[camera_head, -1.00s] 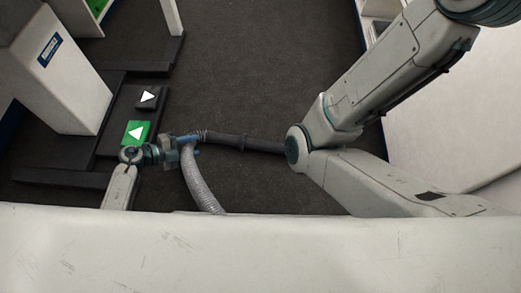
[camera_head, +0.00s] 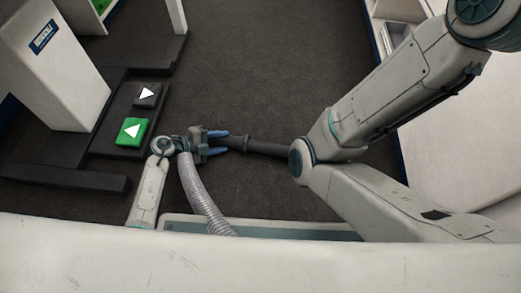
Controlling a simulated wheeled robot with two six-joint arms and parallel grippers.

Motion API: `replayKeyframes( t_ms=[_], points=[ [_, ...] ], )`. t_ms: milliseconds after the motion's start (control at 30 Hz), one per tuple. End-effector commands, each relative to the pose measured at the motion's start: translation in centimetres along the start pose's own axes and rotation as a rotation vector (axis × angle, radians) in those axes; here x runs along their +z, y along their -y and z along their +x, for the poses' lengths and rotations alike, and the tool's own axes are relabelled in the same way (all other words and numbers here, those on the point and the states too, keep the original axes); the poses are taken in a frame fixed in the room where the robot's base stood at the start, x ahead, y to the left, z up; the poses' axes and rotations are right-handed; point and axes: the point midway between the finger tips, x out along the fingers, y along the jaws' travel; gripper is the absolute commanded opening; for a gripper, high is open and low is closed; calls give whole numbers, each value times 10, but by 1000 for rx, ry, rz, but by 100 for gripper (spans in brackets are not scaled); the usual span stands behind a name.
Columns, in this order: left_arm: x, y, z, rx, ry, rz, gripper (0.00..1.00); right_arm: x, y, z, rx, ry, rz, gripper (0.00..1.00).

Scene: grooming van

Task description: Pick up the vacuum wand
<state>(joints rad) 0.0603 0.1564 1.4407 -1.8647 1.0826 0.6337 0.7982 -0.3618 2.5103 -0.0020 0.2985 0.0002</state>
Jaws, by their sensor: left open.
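The vacuum wand (camera_head: 262,147) is a dark tube lying roughly level across the middle of the view. Its right end goes out of sight behind my right arm. A grey ribbed hose (camera_head: 198,195) runs from near its left end down toward the white edge at the bottom. My left gripper (camera_head: 222,142) is open, with its blue fingers pointing right at the wand's left end. The fingers overlap that end in the picture; I cannot tell whether they touch it. My right gripper is not in view; only my right arm's links show.
A black base on the left carries a green block (camera_head: 131,132) and a black block (camera_head: 147,95), each with a white arrow. A white cabinet (camera_head: 60,70) stands behind them. Dark floor (camera_head: 270,60) is clear beyond the wand. A white panel (camera_head: 460,140) stands at right.

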Motion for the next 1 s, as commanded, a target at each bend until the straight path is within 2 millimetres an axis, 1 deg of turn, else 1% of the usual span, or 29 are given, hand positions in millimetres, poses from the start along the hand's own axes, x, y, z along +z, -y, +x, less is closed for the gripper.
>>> replayKeyframes(
  t_ms=[33, 100, 300, 333, 467, 500, 767, 1000],
  points=[
    [1, -1, 4, -1, 0, 1, 42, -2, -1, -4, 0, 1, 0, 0],
    [0, 0, 6, 0, 0, 1, 42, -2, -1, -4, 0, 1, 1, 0],
    [0, 1, 5, 0, 1, 1, 42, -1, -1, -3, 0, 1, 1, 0],
    [0, 1, 5, 0, 1, 1, 38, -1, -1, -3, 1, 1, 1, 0],
    [0, 1, 5, 0, 1, 0, 12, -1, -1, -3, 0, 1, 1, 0],
    [-1, 2, 5, -2, 0, 0, 9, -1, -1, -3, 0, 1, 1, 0],
    [-1, 3, 5, -2, 0, 0, 9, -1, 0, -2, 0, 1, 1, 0],
    [-6, 13, -1, -2, 0, 0, 9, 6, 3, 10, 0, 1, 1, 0]
  ],
)
